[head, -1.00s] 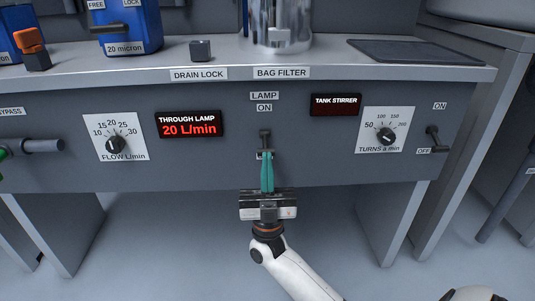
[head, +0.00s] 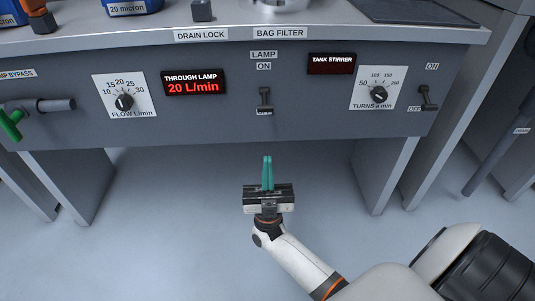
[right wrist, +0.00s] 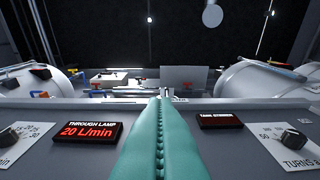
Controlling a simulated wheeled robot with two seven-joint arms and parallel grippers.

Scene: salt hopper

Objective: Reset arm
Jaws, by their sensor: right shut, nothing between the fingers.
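My right gripper (head: 267,174) has teal fingers, shut with nothing between them. It is in front of and below the lamp switch (head: 265,98) on the grey panel, apart from it. The switch's lever stands between an ON label above and a small label below that I cannot read fully. In the right wrist view the shut teal fingers (right wrist: 161,140) fill the lower middle and point toward the panel, hiding the switch there. My left gripper is not in view.
The panel carries a flow dial (head: 124,102), a through-lamp display (head: 194,82) reading 20 L/min, a dark tank stirrer display (head: 331,64), a turns dial (head: 379,96) and a stirrer switch (head: 426,97). A green-handled bypass valve (head: 12,125) sticks out at left. The floor below is clear.

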